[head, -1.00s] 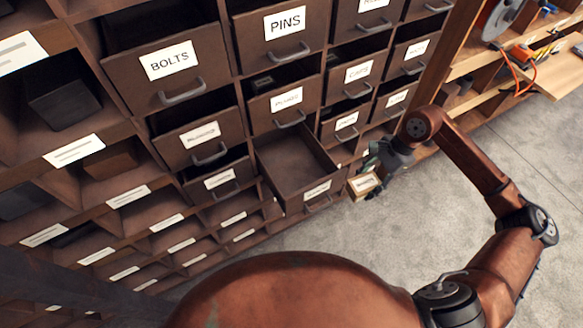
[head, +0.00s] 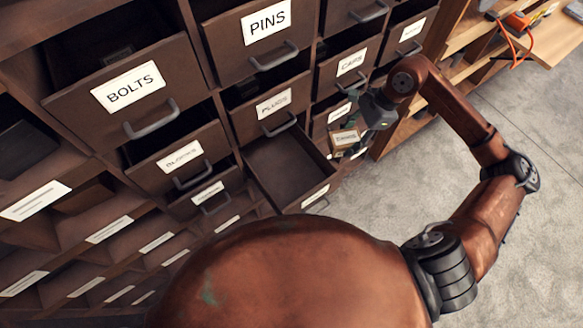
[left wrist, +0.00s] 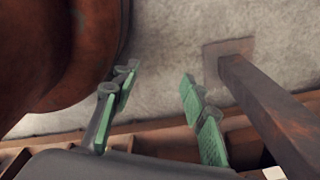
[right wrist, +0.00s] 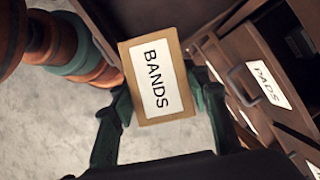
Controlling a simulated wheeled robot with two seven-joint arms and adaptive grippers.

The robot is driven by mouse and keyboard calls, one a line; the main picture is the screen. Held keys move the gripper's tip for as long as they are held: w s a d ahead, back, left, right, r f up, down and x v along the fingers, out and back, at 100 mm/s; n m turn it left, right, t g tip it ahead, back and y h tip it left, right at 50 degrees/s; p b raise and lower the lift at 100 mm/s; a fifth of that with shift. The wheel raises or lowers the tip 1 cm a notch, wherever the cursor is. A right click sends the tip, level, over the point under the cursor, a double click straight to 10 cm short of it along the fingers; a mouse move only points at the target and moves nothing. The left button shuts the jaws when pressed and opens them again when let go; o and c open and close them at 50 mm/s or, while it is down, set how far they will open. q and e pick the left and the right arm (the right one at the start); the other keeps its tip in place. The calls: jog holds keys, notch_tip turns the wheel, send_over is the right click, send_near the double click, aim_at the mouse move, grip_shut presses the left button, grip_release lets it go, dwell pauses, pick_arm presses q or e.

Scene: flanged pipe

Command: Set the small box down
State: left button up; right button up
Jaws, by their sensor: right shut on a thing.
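The small box (right wrist: 158,82), tan with a white label reading BANDS, is held between the green fingers of my right gripper (right wrist: 162,105) in the right wrist view. In the head view the small box (head: 345,138) hangs at the tip of my right gripper (head: 358,130), just right of an open, empty-looking drawer (head: 285,165) and in front of the cabinet. My left gripper (left wrist: 155,115) shows in the left wrist view with its green-padded fingers wide apart and nothing between them. It is not visible in the head view.
The cabinet has several pulled-out drawers, labelled BOLTS (head: 135,90), PINS (head: 255,30) and CAPS (head: 350,65) among them. Their handles stick out near my right arm. A wooden shelf unit (head: 490,50) stands at the upper right. Concrete floor (head: 430,180) lies clear at right.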

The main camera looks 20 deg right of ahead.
jog(key=a+p, duration=0.1)
jog(key=a, duration=0.7)
jog(key=p, duration=0.2)
send_over(292, 181)
jog(key=d, duration=0.2)
jog(key=f, duration=1.3)
jog(key=shift+s+a+f, duration=0.15)
jog(key=shift+a, duration=0.1)
jog(key=shift+f, duration=2.35)
pick_arm(q)
jog(key=r, duration=0.3)
jog(key=shift+s+a+r, duration=0.1)
jog(key=shift+s+r, duration=0.1)
jog(key=shift+s, duration=0.05)
pick_arm(e)
jog(key=shift+f, duration=0.2)
pick_arm(q)
jog(key=shift+f, duration=0.1)
pick_arm(e)
jog(key=o, duration=1.4)
jog(key=shift+r, duration=0.15)
